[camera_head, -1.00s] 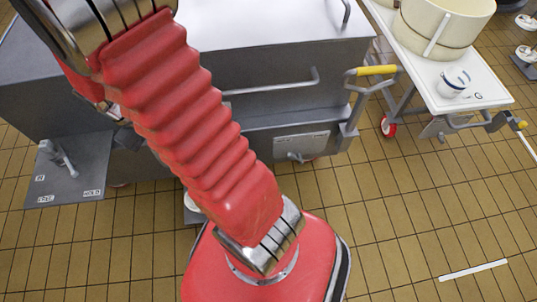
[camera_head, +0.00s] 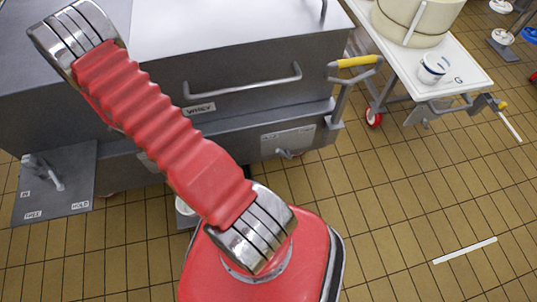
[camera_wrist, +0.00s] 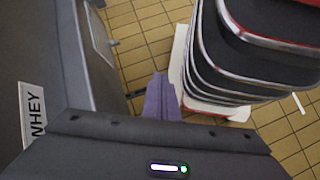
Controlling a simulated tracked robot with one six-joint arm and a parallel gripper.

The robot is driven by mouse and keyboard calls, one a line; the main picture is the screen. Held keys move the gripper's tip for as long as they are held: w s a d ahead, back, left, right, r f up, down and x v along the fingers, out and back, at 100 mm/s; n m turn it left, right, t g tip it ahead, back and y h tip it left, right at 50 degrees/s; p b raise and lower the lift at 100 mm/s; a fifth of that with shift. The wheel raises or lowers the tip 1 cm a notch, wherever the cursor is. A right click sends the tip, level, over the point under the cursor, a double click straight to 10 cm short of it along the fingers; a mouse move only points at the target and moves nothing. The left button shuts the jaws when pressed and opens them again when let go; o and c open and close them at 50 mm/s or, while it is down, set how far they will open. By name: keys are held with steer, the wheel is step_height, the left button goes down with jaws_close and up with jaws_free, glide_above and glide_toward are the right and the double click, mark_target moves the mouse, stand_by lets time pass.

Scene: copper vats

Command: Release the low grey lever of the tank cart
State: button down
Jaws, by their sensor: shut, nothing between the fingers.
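The grey tank cart (camera_head: 160,110), labelled WHEY, fills the left and middle of the head view. A grey lever (camera_head: 55,172) stands tilted on a dark plate at the far left, with FREE and HOLD marked on the plate. I cannot tell from the markings which lever the task means. My gripper (camera_wrist: 162,90) is shut and empty beside the cart's WHEY side in the wrist view, pointing towards the floor. It is hidden in the head view.
A bar handle (camera_head: 245,82) runs across the cart front. A yellow-handled lever (camera_head: 355,62) juts out at its right corner. A white-topped trolley (camera_head: 455,75) with a cream vat (camera_head: 415,20) stands at the right.

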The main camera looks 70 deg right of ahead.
steer(key=s+d+f+n+g+h, duration=0.1)
steer(key=s+d+f+n, duration=0.2)
steer(key=f, duration=0.6)
steer(key=s+d+f+n+g+h, duration=0.1)
steer(key=s+d+f+g, duration=0.15)
steer(key=s+f, duration=0.45)
steer(key=s+d+f+n+h, duration=0.1)
steer(key=s+d+f, duration=0.25)
steer(key=f, duration=0.65)
steer(key=w+d+f+n+h, duration=0.1)
steer(key=w+d+n+h, duration=0.2)
steer(key=d, duration=0.3)
steer(key=shift+w+d+f+t+h, duration=0.25)
steer(key=shift+w+f+t+h, duration=0.05)
steer(key=shift+t+h, duration=0.1)
steer(key=shift+s, duration=0.1)
glide_toward(283, 154)
steer(key=shift+d+f, duration=0.7)
steer(key=shift+d, duration=0.5)
steer(key=shift+s, duration=0.5)
